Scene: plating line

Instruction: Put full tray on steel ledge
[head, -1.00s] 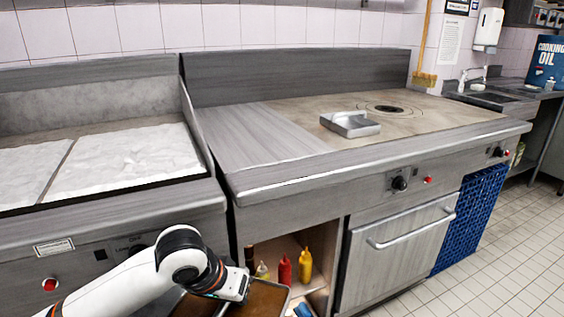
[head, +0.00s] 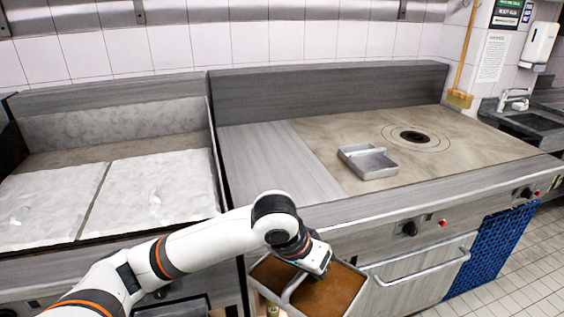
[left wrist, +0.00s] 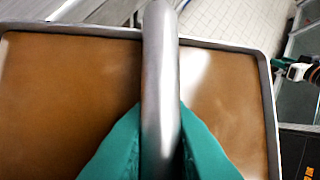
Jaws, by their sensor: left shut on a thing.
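The full tray (head: 361,284) is a grey metal tray filled with flat brown contents, with a bar handle across its middle. In the head view it hangs in front of the range, below the worktop's front edge. My left gripper (head: 301,277) is shut on the tray's handle. In the left wrist view the teal fingers (left wrist: 160,122) press on both sides of the handle (left wrist: 160,60), with brown contents on each side. A bare brushed steel ledge (head: 265,160) lies at the left of the range top, above and behind the tray. My right gripper does not show.
A small empty grey tray with a divider (head: 370,165) stands on the hot plate (head: 330,140). Left are a steel partition and white-covered griddle sections (head: 150,195). The range's front rail and oven handle (head: 415,268) are close to the held tray. A blue crate (head: 492,245) is at right.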

